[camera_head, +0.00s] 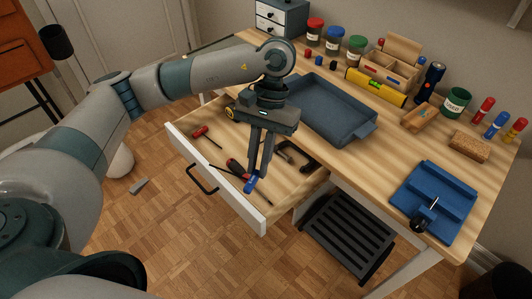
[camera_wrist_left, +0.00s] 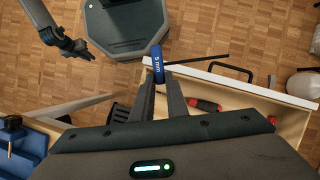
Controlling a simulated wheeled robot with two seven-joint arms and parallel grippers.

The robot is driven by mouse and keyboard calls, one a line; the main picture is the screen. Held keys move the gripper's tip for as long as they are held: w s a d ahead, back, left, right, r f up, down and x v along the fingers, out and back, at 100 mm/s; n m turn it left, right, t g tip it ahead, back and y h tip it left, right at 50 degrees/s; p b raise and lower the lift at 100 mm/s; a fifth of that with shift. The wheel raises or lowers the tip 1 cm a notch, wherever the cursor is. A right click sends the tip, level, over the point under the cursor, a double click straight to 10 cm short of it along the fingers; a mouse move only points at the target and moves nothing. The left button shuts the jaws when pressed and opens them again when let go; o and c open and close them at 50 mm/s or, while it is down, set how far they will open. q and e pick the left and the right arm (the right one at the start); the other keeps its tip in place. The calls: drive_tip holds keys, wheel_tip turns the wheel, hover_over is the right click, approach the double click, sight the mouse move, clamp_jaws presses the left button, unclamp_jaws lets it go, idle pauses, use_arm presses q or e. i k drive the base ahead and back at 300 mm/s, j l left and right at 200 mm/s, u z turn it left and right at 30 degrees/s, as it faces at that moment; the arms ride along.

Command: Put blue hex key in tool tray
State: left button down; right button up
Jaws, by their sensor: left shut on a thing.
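The blue hex key (camera_head: 251,184) is between the fingertips of my left gripper (camera_head: 257,172), low over the open drawer near its front wall. In the left wrist view its blue handle (camera_wrist_left: 157,66), with white lettering, sits between the shut fingers (camera_wrist_left: 162,90), and its dark shaft points right. Whether the key touches the drawer is hard to tell. The tool tray (camera_head: 318,111), a blue-grey shallow tray, lies on the desk behind the gripper and looks empty. My right gripper (camera_wrist_left: 75,48) shows at the upper left of the left wrist view; its jaw state is unclear.
The open drawer (camera_head: 262,219) holds red-handled screwdrivers (camera_head: 201,132) and a dark clamp-like tool (camera_head: 297,157). A yellow level (camera_head: 375,87) and jars (camera_head: 333,38) stand behind the tray. A blue vise-like stand (camera_head: 437,196) is at the right. Desk wood between tray and stand is clear.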

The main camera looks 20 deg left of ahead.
sight(318, 98)
drive_tip(key=i+l, duration=0.15)
drive_tip(key=l, duration=0.2)
drive_tip(key=i+l+u, duration=0.15)
drive_tip(key=l, duration=0.15)
drive_tip(key=i+l, duration=0.1)
drive_tip(key=l, duration=0.25)
drive_tip(key=i+l+u, duration=0.1)
drive_tip(key=l, duration=0.25)
